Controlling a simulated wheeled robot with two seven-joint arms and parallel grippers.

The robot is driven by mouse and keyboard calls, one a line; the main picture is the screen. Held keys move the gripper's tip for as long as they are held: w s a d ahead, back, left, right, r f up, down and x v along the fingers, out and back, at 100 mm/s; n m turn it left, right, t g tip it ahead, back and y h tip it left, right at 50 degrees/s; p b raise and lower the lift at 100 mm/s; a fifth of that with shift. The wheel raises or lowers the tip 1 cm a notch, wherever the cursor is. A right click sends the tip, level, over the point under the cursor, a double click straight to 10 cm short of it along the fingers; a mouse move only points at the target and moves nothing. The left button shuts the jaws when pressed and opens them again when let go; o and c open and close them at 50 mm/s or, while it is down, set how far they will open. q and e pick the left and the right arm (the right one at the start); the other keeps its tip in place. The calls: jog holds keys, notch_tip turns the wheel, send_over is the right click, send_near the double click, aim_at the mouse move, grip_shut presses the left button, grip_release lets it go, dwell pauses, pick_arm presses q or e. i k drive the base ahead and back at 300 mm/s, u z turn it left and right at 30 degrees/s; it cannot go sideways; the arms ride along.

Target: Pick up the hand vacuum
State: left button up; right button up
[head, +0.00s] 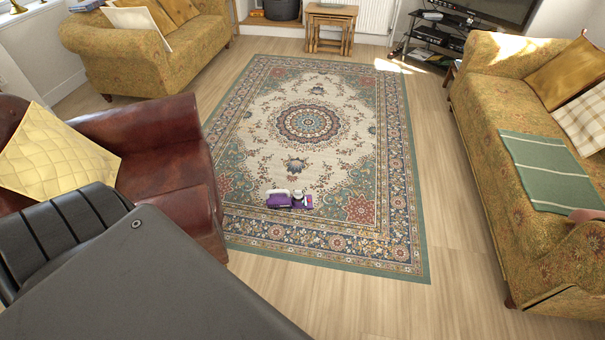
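A small purple and white object, which looks like the hand vacuum (279,200), lies on the patterned rug near its front part. A small white and dark item (298,196) sits right beside it, with a bit of purple at its right; I cannot tell whether these are separate things. Neither of my grippers shows in the head view. A large dark grey part, which looks like mine, fills the lower left corner.
The rug (345,120) lies on a wooden floor (440,290). A brown leather armchair (165,160) stands at left, a patterned sofa (150,65) behind it, another sofa (500,105) at right. Nesting tables (331,14) and a media shelf (432,38) stand at the back. The rug is otherwise clear.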

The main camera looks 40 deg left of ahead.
aim_at(282, 199)
jog(key=z, duration=0.15)
jog(key=i, duration=2.25)
jog(key=u, duration=0.8)
jog(key=i, duration=1.15)
jog(key=u, duration=1.65)
jog(key=i, duration=0.5)
jog(key=u, duration=0.3)
